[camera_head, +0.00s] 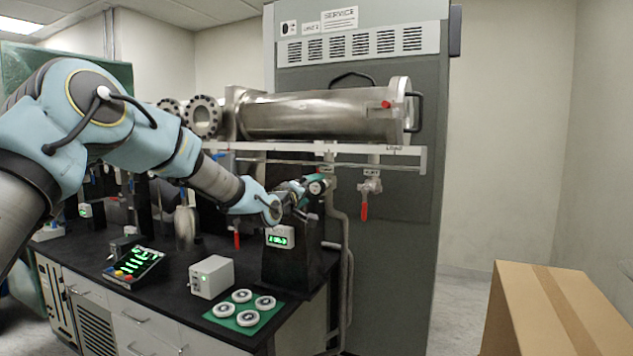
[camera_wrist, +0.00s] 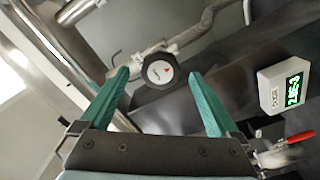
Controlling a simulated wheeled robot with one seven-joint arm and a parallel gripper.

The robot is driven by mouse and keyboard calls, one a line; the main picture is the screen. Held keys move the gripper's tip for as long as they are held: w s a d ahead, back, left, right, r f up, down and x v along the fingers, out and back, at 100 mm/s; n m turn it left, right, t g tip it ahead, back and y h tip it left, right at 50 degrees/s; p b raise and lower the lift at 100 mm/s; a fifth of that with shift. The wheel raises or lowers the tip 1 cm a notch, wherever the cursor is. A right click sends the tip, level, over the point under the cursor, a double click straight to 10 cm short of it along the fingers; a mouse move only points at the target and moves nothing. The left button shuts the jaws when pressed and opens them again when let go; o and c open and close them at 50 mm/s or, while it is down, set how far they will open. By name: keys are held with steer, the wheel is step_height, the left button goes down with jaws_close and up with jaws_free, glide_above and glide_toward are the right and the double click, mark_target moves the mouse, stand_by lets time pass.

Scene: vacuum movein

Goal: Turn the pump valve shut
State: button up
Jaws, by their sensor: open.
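The pump valve shows in the wrist view as a dark round knob (camera_wrist: 160,71) with a white face and a red mark. It sits on a metal pipe. My gripper (camera_wrist: 160,76) has its two green fingers apart, one on each side of the knob in the picture. I see a gap between each finger and the knob, and nothing is held. In the head view my gripper (camera_head: 304,186) is at the knob (camera_head: 316,187), below the steel chamber; the arm and fingers partly hide the contact area there.
A steel chamber (camera_head: 310,114) lies on a white rail above. A red-handled valve (camera_head: 365,205) hangs to the right. A gauge (camera_head: 280,237) with green digits is below, also in the wrist view (camera_wrist: 286,84). White flanges on a green mat (camera_head: 222,311) and a cardboard box (camera_head: 560,310) are nearby.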

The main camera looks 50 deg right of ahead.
mark_target(315, 189)
steer(key=shift+p+x, duration=0.7)
steer(key=shift+x, duration=1.35)
steer(key=shift+a, duration=0.1)
steer(key=shift+f, duration=0.1)
steer(key=c, duration=1.4)
